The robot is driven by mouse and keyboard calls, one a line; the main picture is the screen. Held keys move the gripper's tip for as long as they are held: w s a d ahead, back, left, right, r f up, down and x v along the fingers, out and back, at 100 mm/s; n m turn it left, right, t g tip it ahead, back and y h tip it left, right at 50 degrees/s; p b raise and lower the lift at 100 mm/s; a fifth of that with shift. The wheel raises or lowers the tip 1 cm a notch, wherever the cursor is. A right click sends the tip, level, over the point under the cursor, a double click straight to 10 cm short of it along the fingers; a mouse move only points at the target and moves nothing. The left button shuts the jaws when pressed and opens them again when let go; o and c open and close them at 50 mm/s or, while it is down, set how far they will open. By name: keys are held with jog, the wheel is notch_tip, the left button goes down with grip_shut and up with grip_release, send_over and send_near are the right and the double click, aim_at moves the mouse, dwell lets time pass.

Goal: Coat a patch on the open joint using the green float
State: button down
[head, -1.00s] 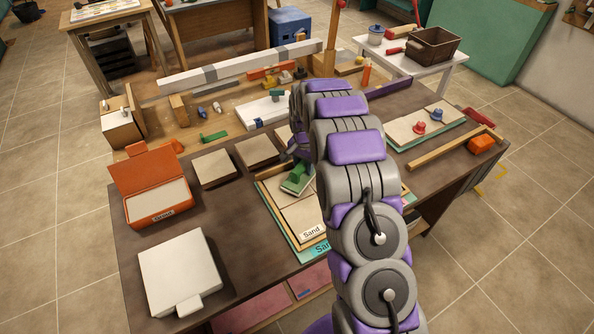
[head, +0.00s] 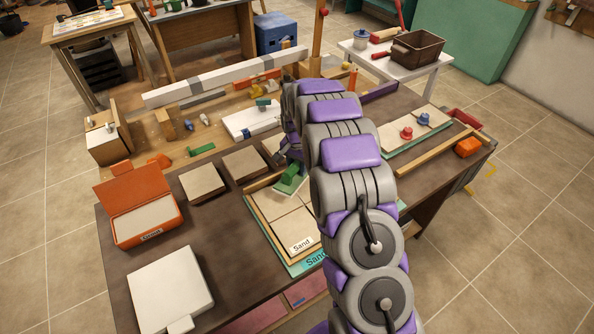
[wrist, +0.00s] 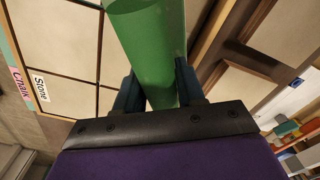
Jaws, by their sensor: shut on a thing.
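In the head view, the green float (head: 290,178) is over the far end of a framed board of pale tiles (head: 247,207) labelled "Sand". Thin seams (head: 284,218) run between the tiles; I cannot tell which is the open joint. My gripper (head: 287,157) is at the float, partly hidden by my arm. In the wrist view, my gripper (wrist: 158,92) is shut on the float's green handle (wrist: 150,45). The float's underside is hidden, so I cannot tell whether it touches the tiles. Tiles beside labels "Stone" and "Chalk" show at left there.
An open orange box (head: 142,198) with a pale filling stands at left, near a white lidded box (head: 168,290). Two square tiles (head: 203,183) lie between box and board.

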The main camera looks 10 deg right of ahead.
aim_at(295, 163)
jog(key=shift+a+r, duration=0.25)
jog(key=shift+r, duration=0.6)
jog(key=shift+s+a+r, duration=0.15)
jog(key=shift+a+r, duration=0.05)
jog(key=shift+s+a, duration=0.1)
jog(key=shift+a, duration=0.15)
jog(key=shift+d+r+p, duration=0.4)
jog(key=shift+r+p, duration=0.1)
jog(key=shift+r, duration=0.1)
jog(key=shift+r+p, duration=0.35)
jog(key=shift+r, duration=0.55)
jog(key=shift+a, duration=0.2)
jog(key=shift+a, duration=0.1)
jog(key=shift+d, duration=0.2)
jog(key=shift+s+f, duration=0.1)
